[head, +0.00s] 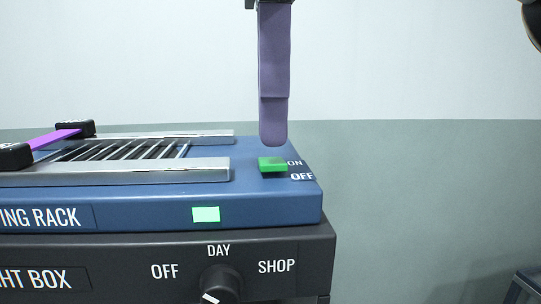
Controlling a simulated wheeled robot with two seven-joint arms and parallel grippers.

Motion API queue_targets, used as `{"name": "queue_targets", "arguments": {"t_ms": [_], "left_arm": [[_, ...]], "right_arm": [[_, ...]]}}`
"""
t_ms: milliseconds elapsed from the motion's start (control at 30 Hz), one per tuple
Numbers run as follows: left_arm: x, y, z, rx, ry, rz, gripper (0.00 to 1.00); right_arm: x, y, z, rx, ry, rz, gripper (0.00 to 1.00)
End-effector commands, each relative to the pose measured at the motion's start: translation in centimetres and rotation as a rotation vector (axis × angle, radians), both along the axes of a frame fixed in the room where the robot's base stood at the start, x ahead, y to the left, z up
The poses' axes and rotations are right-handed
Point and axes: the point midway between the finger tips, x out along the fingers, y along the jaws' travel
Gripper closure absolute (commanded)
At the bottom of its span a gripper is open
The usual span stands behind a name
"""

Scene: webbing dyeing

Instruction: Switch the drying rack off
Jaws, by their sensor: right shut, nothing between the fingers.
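The blue drying rack (270,208) sits on top of a black light box at the left. Its green switch (272,164) is on the top at the right end, beside the ON and OFF labels. A light green indicator (206,214) glows on its front face. My left gripper is not in view.
Purple webbing (56,138) runs between black clamps at the rack's left. The black light box (120,270) has a knob (221,284) with OFF, DAY and SHOP labels. The space right of the rack is open, with a grey-blue object (526,288) low at the right edge.

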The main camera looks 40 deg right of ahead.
Motion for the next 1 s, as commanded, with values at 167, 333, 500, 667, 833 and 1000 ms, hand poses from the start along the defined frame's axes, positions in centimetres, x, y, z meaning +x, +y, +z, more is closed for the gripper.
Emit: {"name": "queue_targets", "arguments": {"t_ms": [167,333,500,667,833,1000], "left_arm": [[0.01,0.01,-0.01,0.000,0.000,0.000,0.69],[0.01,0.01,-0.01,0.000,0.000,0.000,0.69],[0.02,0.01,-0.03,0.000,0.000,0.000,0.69],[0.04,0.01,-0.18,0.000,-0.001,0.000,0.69],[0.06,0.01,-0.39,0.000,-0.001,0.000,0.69],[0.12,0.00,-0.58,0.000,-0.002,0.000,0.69]], "right_arm": [[0.00,0.00,0.00,0.000,0.000,0.000,1.00],[0.00,0.00,0.00,0.000,0.000,0.000,1.00],[0.01,-0.01,-0.03,0.000,0.000,0.000,1.00],[0.01,0.00,-0.22,0.000,0.000,0.000,1.00],[0.01,-0.02,-0.49,0.001,0.001,0.000,1.00],[0.01,-0.02,-0.75,0.001,0.001,-0.001,1.00]]}}
